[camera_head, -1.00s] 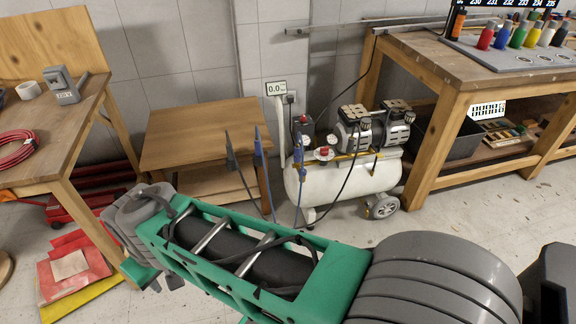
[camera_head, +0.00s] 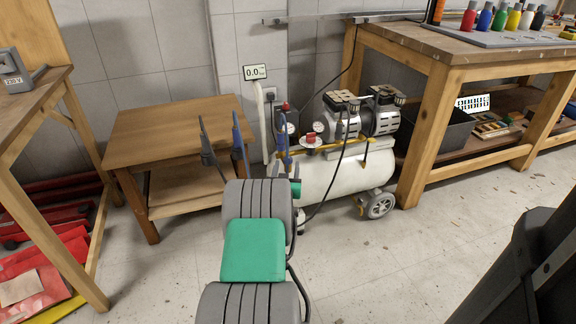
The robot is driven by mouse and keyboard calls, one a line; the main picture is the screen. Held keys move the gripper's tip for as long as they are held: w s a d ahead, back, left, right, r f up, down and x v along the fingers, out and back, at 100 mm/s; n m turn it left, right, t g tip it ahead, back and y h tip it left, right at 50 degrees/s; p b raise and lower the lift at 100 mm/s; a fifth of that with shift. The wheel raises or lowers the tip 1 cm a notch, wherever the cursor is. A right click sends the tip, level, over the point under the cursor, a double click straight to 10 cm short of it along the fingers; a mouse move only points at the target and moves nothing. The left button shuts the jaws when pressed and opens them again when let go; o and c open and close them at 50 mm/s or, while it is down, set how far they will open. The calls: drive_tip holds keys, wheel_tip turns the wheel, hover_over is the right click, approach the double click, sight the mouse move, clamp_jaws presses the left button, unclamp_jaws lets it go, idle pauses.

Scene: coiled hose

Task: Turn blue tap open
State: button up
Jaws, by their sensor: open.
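A white air compressor (camera_head: 345,182) stands on the floor at centre right. A blue upright part, which looks like the blue tap (camera_head: 283,138), is at the tank's left end, just beyond my arm. Whether its handle is open or closed cannot be made out.
A workbench (camera_head: 430,58) stands right, another bench (camera_head: 35,95) left.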

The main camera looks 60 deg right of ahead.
sight(288, 162)
drive_tip(key=b+x, duration=0.1)
drive_tip(key=x, duration=0.4)
drive_tip(key=shift+w+d, duration=0.1)
drive_tip(key=shift+d, duration=0.05)
clamp_jaws()
idle(0.4)
